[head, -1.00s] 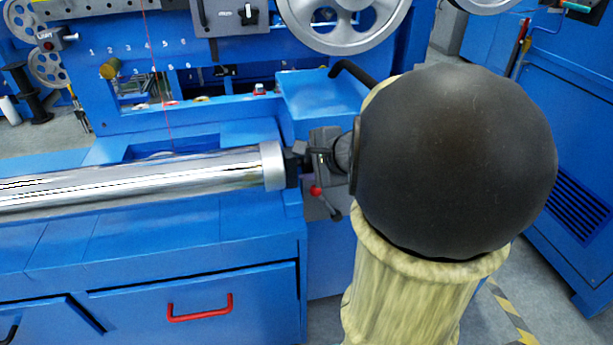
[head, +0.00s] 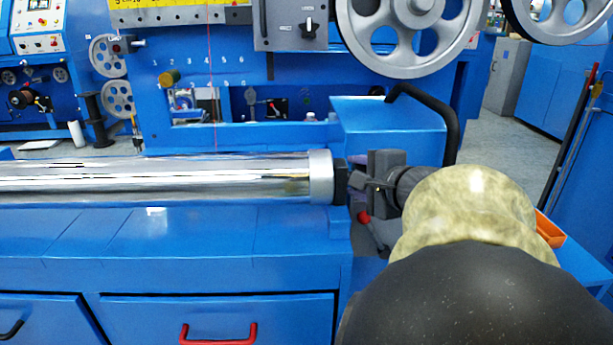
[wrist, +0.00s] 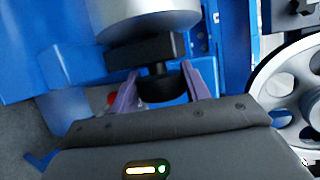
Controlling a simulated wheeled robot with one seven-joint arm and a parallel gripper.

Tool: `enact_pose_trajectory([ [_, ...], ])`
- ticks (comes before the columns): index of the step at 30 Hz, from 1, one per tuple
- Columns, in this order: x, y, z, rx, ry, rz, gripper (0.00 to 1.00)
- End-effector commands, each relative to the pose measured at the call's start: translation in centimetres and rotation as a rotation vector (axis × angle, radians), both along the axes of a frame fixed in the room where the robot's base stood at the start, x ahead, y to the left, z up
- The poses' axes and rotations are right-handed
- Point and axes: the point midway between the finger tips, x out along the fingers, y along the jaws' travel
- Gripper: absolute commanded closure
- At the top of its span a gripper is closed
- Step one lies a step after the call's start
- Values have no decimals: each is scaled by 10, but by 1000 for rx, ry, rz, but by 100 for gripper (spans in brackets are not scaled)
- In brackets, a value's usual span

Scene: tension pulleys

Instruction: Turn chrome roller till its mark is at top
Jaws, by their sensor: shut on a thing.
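The chrome roller (head: 160,180) lies level across the left of the blue machine in the head view, with a grey end collar (head: 320,177). A black end block (head: 341,181) sits on its right end. My gripper (head: 365,183) is at that end, reaching in from the right. In the wrist view the purple fingers of my gripper (wrist: 160,88) are on both sides of a black knob (wrist: 160,90) below the block, shut on it. The roller's end also shows in the wrist view (wrist: 145,18). I cannot make out a mark on the roller.
A red-ball lever (head: 364,217) stands just below my gripper. A blue box with a black curved handle (head: 440,105) is behind my wrist. Large grey pulley wheels (head: 410,30) hang above.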

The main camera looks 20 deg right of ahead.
Motion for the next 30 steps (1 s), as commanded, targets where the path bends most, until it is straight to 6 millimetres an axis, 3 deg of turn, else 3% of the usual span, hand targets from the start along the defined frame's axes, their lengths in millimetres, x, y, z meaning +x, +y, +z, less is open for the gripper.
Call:
enact_pose_trajectory([
  [13,0,0,-1,-1,-3,0,76],
  [14,0,0,-1,-1,-3,0,47],
  [16,0,0,-1,-1,-3,0,34],
  [30,-8,-1,4,-2,-3,-2,31],
])
